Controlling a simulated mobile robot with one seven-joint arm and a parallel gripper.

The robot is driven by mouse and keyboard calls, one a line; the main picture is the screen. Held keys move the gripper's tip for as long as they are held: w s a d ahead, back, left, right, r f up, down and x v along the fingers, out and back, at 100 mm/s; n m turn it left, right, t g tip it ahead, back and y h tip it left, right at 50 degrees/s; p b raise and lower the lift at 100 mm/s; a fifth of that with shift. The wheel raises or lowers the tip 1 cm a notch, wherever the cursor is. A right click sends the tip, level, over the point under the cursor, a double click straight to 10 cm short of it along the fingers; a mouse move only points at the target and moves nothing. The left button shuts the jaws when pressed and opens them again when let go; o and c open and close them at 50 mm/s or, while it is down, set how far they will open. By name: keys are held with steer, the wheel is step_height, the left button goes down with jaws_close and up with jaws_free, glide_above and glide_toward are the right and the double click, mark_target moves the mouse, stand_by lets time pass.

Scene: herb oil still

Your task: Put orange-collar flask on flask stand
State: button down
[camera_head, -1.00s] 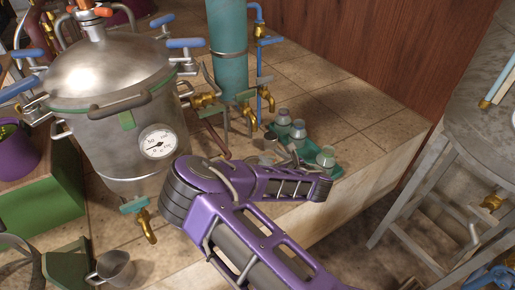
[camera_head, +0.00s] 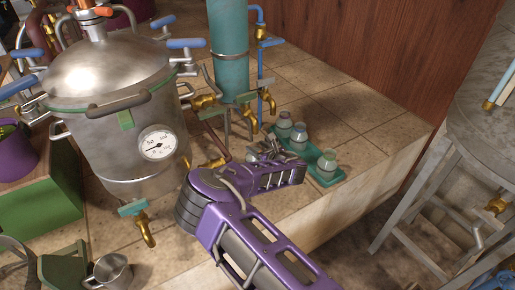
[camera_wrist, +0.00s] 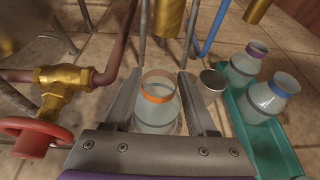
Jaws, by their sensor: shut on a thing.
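The orange-collar flask (camera_wrist: 156,112) is clear glass with an orange band round its neck. It stands upright between the two fingers of my gripper (camera_wrist: 160,80), which are shut on it in the wrist view. In the head view my gripper (camera_head: 270,150) is over the tiled bench, left of a green tray, and the flask is hidden or too small to tell. A small round metal-topped piece (camera_wrist: 213,80) stands just right of the right finger. I cannot tell for sure which thing is the flask stand.
The green tray (camera_wrist: 273,150) holds several flasks with other collars, close to my gripper's right; it also shows in the head view (camera_head: 313,155). Bare tiles lie behind the tray.

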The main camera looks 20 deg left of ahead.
steer(key=shift+f, duration=0.1)
steer(key=shift+c, duration=1)
jaws_free()
steer(key=shift+r, duration=0.2)
steer(key=p+v, duration=0.1)
steer(key=v, duration=1.1)
steer(key=shift+p, duration=0.35)
steer(key=shift+w, duration=0.1)
